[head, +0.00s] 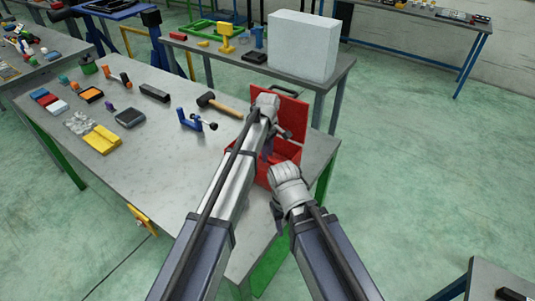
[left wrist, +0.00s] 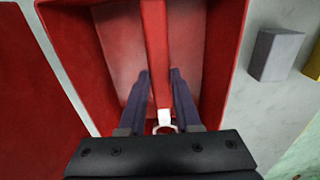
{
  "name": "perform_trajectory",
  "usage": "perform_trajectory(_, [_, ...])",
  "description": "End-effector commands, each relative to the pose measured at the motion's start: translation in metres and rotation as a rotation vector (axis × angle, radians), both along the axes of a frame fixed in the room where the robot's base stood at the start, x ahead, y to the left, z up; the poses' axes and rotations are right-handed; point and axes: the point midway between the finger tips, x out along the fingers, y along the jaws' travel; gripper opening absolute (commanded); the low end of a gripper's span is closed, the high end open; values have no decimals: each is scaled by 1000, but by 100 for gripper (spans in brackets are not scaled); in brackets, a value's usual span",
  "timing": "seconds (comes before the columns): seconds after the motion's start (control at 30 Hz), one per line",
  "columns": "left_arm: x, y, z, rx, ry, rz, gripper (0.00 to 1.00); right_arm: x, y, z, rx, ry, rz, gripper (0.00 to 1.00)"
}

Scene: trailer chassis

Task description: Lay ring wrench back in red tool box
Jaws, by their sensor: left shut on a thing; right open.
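The red tool box (head: 291,156) stands open at the right end of the grey workbench, partly hidden behind my arms. Its raised lid (head: 293,116) shows behind my left wrist. My left gripper (head: 267,149) is over the box. In the left wrist view its two dark fingers (left wrist: 160,88) point down into the box, on either side of a red central bar. A small pale ring-like piece, the ring wrench (left wrist: 165,123), shows between the fingers; most of it is hidden. My right gripper (head: 277,214) is open, lower, beside the box's near side.
A hammer (head: 219,105), a blue clamp (head: 196,121) and a black bar (head: 154,92) lie left of the box. Yellow blocks (head: 101,139) and several small parts lie further left. A grey block (left wrist: 275,54) is beside the box in the left wrist view. A second table with a white block (head: 303,46) stands behind.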

Motion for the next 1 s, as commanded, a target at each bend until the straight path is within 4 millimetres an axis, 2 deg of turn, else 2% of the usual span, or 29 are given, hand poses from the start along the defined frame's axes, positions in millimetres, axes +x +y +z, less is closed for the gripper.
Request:
perform_trajectory(0.03, [0, 0, -10, 0, 0, 0, 0, 0, 0, -10, 0, 0, 0, 50])
perform_trajectory(0.4, [0, 0, -43, 0, 0, 0, 0, 0, 0, -42, 0, 0, 0, 50])
perform_trajectory(1.0, [0, 0, -47, 0, 0, 0, 0, 0, 0, -47, 0, 0, 0, 50])
